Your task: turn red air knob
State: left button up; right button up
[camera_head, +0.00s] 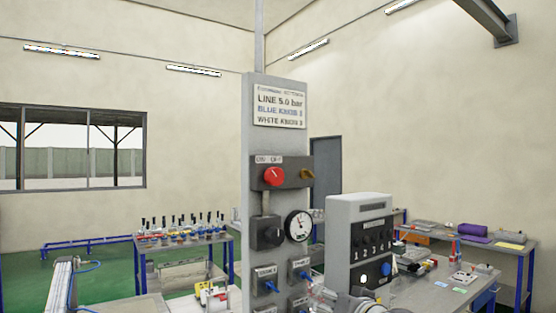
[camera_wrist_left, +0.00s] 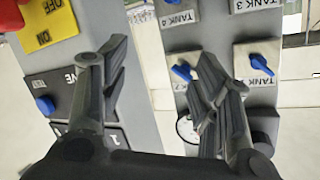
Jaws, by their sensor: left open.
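The red air knob (camera_head: 273,176) is a round red dial on a dark grey block, high on the upright grey panel (camera_head: 257,100) in the head view. My left gripper (camera_head: 322,294) is low in that view, to the right of the panel's lower valves and well below the red knob. Its two dark fingers spread apart in the left wrist view (camera_wrist_left: 160,75), open with nothing between them. The red air knob is not recognisable in the wrist view. My right gripper is not in view.
Under the red knob are a black knob (camera_head: 268,234), a pressure gauge (camera_head: 299,226) and blue valves (camera_head: 270,286). A grey control box (camera_head: 358,235) stands to the right. The wrist view shows blue-handled tank valves (camera_wrist_left: 261,65) and a yellow ON/OFF plate (camera_wrist_left: 45,25).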

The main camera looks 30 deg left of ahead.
pick_arm(q)
jog(key=s+r+n+y, duration=0.1)
jog(key=s+r+n, duration=0.1)
jog(key=r, duration=0.6)
jog(key=s+r+n+y, duration=0.2)
jog(key=r, duration=0.5)
jog(key=n+g+y+p, duration=0.2)
jog(key=n+g, duration=0.1)
jog(key=n, duration=0.1)
send_near(277, 179)
jog(key=p+x, duration=0.4)
jog(key=x, duration=0.5)
jog(key=shift+r+p, duration=0.2)
jog(key=shift+p, duration=0.1)
jog(key=shift+w+a+f, duration=0.15)
jog(key=shift+a, duration=0.2)
jog(key=c, duration=1)
